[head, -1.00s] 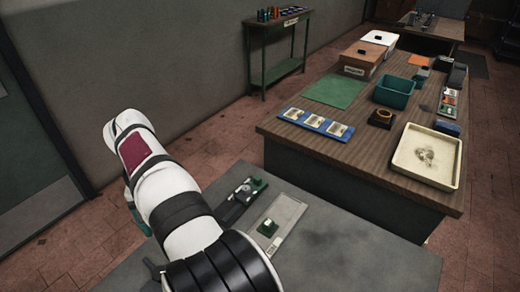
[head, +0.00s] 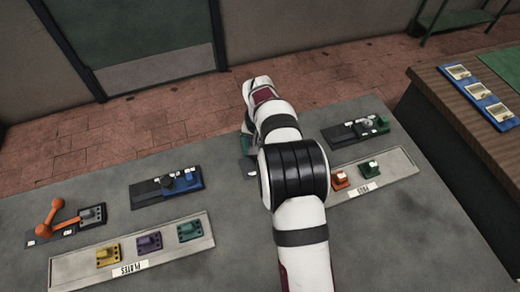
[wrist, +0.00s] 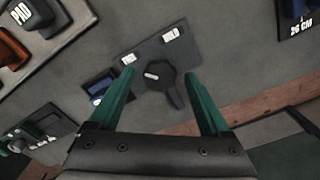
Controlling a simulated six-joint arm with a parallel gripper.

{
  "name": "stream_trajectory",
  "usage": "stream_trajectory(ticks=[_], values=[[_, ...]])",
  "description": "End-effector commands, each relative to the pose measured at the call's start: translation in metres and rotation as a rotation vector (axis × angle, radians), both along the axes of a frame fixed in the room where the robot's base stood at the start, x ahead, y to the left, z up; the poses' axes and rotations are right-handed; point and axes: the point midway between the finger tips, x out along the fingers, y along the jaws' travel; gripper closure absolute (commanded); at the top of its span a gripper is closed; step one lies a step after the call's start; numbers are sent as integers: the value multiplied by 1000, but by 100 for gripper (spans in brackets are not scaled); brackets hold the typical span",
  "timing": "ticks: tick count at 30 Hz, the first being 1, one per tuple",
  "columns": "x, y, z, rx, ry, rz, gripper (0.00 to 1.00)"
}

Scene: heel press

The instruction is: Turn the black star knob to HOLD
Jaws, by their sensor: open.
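The black star knob (wrist: 160,78) shows in the wrist view on a dark plate (wrist: 150,53). It has a short white mark on top and an arm pointing to the lower right. Two white labels, (wrist: 128,59) and (wrist: 171,33), sit on the plate above the knob; I cannot read them. My gripper (wrist: 160,74) is open, its green fingers to the left and right of the knob in the picture, with gaps on both sides. I cannot tell how high the fingertips are. In the head view my arm hides the knob; a plate edge (head: 248,168) shows beside it.
In the head view, a pad tray (head: 400,168) and green device (head: 375,124) stand right of my arm; a blue device (head: 183,181), plates tray (head: 70,266) and orange lever (head: 53,213) stand left.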

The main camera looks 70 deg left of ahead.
Motion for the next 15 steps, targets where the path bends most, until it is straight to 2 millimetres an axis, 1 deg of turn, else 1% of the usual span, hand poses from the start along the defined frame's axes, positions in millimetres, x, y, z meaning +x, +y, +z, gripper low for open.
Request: stream_trajectory(ticks=[5, 8, 9, 14, 15], values=[[0, 0, 0, 0, 0, 0, 19], [0, 0, 0, -1, 1, 0, 35], [0, 0, 0, -1, 1, 0, 42], [0, 0, 0, -1, 1, 0, 71], [0, 0, 0, -1, 1, 0, 78]])
